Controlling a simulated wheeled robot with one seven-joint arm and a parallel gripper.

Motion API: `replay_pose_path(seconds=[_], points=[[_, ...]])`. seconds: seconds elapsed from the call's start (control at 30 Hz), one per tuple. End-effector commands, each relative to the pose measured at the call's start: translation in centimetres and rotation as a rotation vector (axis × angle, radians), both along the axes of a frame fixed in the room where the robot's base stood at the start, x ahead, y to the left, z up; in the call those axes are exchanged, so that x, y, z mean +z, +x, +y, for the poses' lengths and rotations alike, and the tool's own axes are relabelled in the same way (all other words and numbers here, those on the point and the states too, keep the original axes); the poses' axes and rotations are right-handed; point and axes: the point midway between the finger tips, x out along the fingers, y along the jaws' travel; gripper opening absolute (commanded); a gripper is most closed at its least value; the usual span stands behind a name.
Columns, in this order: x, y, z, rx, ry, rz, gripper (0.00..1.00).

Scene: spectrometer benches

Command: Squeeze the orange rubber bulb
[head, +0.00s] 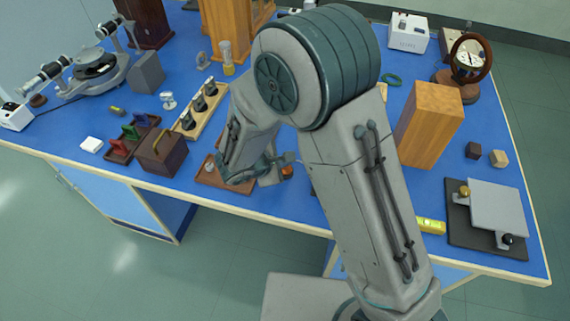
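A small orange thing, which looks like the rubber bulb (287,171), shows just beside the end of my arm in the head view. Most of its surroundings are hidden by my arm. My gripper (276,164) is low over the bench's front part, very close to the orange thing. I cannot tell whether it touches it. The fingers are small and partly covered by my wrist, so their opening does not show clearly.
A brown tray (208,181) lies left of my gripper on the blue bench (180,185). A wooden box (161,155) and a rack of dark knobs (188,125) stand further left. A tall wooden block (428,125) stands right of my arm. A yellow level (431,226) lies near the front edge.

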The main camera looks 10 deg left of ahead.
Motion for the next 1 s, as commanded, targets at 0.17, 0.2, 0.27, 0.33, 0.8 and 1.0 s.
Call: replay_pose_path(seconds=[0.17, 0.2, 0.27, 0.33, 0.8, 1.0], points=[[0.2, 0.0, 0.0, 0.000, 0.001, 0.001, 0.00], [0.3, 0.0, 0.0, 0.000, 0.001, 0.001, 0.00], [0.6, 0.0, 0.0, 0.001, 0.001, 0.000, 0.00], [1.1, 0.0, 0.0, 0.000, 0.001, 0.000, 0.00], [2.0, 0.0, 0.0, -0.001, 0.000, 0.001, 0.00], [2.8, 0.0, 0.0, -0.001, 0.001, 0.000, 0.00]])
